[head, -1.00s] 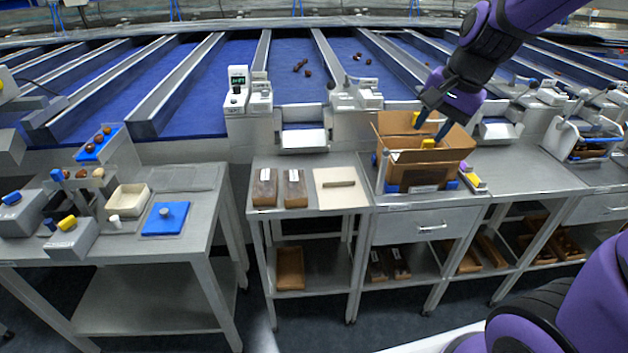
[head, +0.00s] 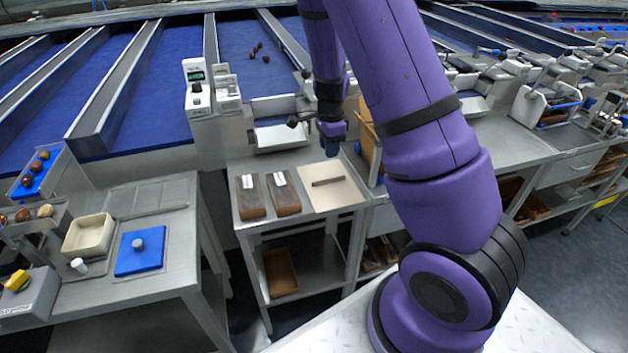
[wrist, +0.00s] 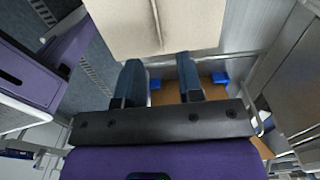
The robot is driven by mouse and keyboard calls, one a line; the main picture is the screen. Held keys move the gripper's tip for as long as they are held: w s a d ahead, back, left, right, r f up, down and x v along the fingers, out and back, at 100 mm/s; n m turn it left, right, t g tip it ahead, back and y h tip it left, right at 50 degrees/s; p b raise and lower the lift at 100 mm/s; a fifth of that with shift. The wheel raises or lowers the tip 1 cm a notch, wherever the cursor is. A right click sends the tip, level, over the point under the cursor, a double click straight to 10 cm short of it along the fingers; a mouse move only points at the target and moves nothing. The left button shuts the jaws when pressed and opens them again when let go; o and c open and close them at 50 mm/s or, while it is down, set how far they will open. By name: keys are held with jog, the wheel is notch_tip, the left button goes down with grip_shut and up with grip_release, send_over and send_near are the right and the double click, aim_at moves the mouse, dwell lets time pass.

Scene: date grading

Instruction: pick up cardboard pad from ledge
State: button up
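The cardboard pad (head: 336,197) is a flat cream square with a raised brown strip across its middle. It lies on the right part of the steel ledge (head: 292,226), beside two brown packs. In the wrist view the pad (wrist: 195,22) fills the top middle, its strip running up and down. My gripper (head: 331,150) points down just above the far edge of the pad in the head view. In the wrist view the two blue fingers of my gripper (wrist: 161,68) are apart with nothing between them. They appear clear of the pad.
Two brown packs (head: 250,202) with white labels lie left of the pad. An open carton (head: 369,142) stands to the right, mostly hidden by my arm. A grey weighing unit (head: 197,88) stands behind. A left bench holds a blue lidded plate (head: 140,257) and cream tray (head: 88,236).

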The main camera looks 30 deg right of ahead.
send_near(329, 176)
jog(key=shift+s+a+f, duration=1)
jog(key=shift+a+f, duration=0.05)
jog(key=shift+a, duration=0.05)
jog(key=shift+s+d+f, duration=0.1)
jog(key=shift+s+f, duration=0.1)
jog(key=shift+f, duration=1.1)
jog(key=shift+s+f, duration=0.15)
jog(key=shift+f, duration=1.15)
grip_shut()
